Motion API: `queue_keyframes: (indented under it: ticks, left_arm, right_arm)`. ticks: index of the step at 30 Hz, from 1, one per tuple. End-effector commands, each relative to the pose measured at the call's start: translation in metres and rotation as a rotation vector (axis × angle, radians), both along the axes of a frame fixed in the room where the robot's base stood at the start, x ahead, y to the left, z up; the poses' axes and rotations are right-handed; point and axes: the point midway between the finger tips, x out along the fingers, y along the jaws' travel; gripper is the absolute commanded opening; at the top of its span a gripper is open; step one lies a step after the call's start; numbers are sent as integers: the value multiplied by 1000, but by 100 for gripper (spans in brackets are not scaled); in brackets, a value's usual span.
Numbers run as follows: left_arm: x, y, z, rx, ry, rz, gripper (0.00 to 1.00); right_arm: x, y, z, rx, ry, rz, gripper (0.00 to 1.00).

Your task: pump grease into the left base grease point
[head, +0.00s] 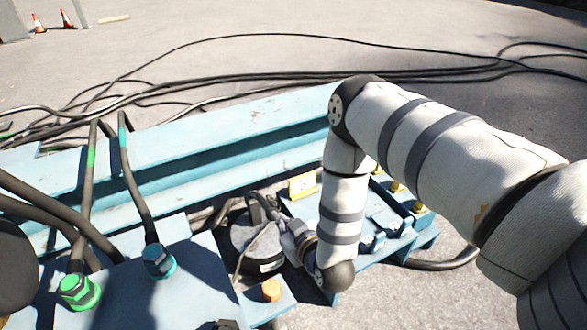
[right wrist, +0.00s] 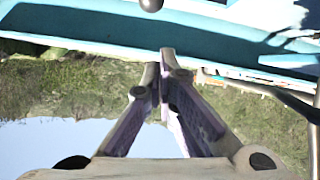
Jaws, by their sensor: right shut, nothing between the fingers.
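My right gripper (head: 262,208) reaches in beside a dark round housing (head: 256,252) on the blue base. In the right wrist view its fingers (right wrist: 166,62) meet at the tips with nothing between them. A small dark rounded knob (right wrist: 151,4) shows at the top edge there, beyond the fingertips and apart from them. Several small yellow fittings (head: 397,186) stand on the blue base behind my forearm. I cannot tell which part is the left base grease point. My left gripper is not in view.
A long blue beam (head: 200,130) runs behind the gripper. Thick cables rise from a green connector (head: 79,291) and a teal connector (head: 158,261) at left. A yellow plate (head: 302,185) is close to my forearm. Black cables lie across the ground behind.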

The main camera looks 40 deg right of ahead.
Motion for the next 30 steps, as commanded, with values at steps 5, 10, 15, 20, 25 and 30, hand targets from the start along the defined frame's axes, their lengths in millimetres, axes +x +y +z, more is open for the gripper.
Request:
queue_keyframes:
  ticks: [5,10,15,20,25,30]
  left_arm:
    - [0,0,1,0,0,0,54]
    - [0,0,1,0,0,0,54]
    - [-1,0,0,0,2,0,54]
    - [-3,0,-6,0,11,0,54]
    - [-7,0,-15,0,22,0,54]
    - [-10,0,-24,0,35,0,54]
  right_arm:
    - [14,-9,18,-25,-63,-16,0]
    - [13,-9,17,-24,-61,-15,0]
    - [17,-10,14,-24,-60,-16,0]
    - [41,-17,3,-25,-61,-16,0]
    - [75,-27,-11,-25,-58,-15,0]
    - [104,-36,-27,-25,-55,-15,0]
